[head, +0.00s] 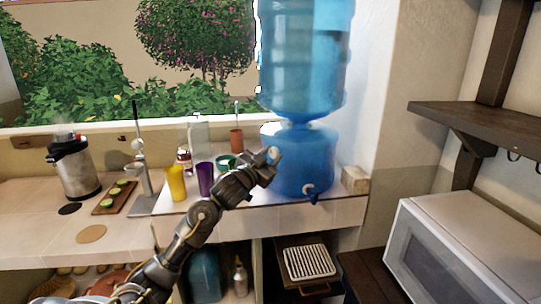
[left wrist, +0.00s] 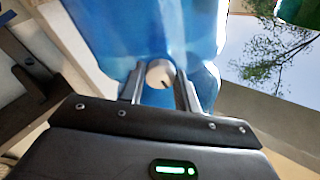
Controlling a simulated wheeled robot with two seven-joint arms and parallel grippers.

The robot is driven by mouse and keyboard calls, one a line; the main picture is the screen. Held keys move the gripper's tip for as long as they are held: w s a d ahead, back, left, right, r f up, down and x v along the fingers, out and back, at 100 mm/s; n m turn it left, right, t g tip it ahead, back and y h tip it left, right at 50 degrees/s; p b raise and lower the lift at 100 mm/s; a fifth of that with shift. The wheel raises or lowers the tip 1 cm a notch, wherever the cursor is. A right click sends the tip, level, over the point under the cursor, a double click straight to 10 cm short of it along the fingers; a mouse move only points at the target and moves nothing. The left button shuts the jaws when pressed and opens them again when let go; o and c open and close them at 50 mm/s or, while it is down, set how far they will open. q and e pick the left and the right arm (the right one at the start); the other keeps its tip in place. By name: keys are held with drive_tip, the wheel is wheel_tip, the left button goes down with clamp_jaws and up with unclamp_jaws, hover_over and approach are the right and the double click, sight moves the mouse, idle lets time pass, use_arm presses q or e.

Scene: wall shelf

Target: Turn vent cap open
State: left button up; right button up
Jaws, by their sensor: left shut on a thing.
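The vent cap (left wrist: 160,73) is a small round, pale knob with a dark mark on its face, on the side of the blue water dispenser (left wrist: 140,25). In the head view the cap (head: 273,154) shows as a pale spot at the tip of my left gripper (head: 267,165), by the left side of the dispenser's blue base (head: 305,160). In the left wrist view the two fingers of my left gripper (left wrist: 160,85) are on either side of the cap and shut on it. My right gripper is not in view.
A purple cup (head: 205,179), a yellow cup (head: 176,183) and a green bowl (head: 226,161) stand near my left arm on the tiled counter (head: 50,225). A microwave (head: 455,245) is at right.

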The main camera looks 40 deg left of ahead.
use_arm(q)
drive_tip(key=o, duration=1)
drive_tip(key=s, duration=0.3)
drive_tip(key=s+f+b, duration=0.1)
drive_tip(key=s, duration=0.3)
drive_tip(key=s+b, duration=0.1)
drive_tip(key=s, duration=0.2)
drive_tip(key=shift+s+d+f, duration=0.25)
drive_tip(key=shift+s+d, duration=0.1)
